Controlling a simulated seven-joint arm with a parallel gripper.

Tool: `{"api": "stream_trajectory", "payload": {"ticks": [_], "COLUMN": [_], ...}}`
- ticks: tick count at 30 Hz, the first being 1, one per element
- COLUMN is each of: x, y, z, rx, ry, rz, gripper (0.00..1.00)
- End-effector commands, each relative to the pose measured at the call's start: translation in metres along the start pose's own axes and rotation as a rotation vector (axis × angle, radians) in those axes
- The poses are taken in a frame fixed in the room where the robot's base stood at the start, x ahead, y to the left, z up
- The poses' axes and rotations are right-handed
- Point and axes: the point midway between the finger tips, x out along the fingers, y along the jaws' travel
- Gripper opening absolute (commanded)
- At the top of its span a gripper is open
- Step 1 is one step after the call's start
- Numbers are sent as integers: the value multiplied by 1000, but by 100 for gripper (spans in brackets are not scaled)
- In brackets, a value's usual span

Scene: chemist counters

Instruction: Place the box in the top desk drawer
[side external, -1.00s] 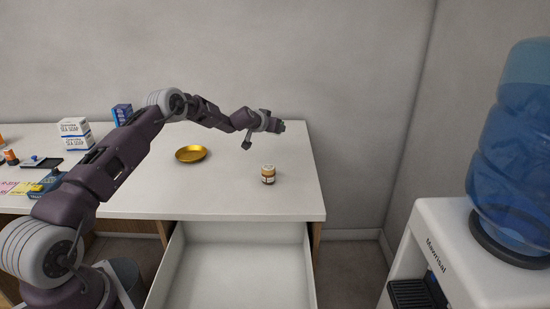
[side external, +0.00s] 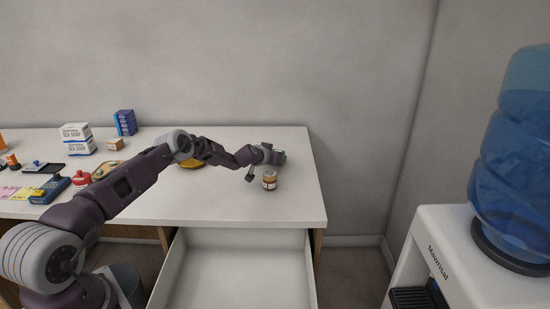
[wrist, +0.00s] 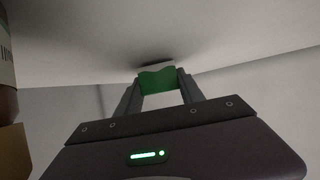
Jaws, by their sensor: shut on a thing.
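My gripper (side external: 281,158) is low over the right part of the desk, just behind a small jar. In the wrist view my gripper (wrist: 157,85) is shut on a green thing (wrist: 157,79), probably the box; only part of it shows between the fingertips. A dark shadow lies on the pale surface close by it. In the side view the green thing is hidden or too small to tell. The drawer (side external: 240,275) directly under the desktop is pulled open at the front, and its visible inside is empty.
The small jar (side external: 269,183) stands on the white desk (side external: 225,205) and also shows at the left edge of the wrist view (wrist: 6,60). A gold dish (side external: 192,165) is partly behind my arm. Soap boxes (side external: 78,139) and other items crowd the left. A water cooler (side external: 480,240) stands right.

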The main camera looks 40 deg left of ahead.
Motion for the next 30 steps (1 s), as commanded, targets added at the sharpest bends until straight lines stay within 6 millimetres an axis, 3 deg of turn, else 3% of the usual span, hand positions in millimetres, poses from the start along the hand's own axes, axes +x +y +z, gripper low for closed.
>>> {"api": "stream_trajectory", "payload": {"ticks": [7,8,11,23,30], "x": [2,2,2,2,-29], "y": [0,0,0,0,-2], "z": [4,4,4,4,2], "rx": [1,1,0,-3,2], "ry": [0,0,0,-1,-1], "rz": [0,0,0,0,0], "gripper": [0,49,67,67,67]}}
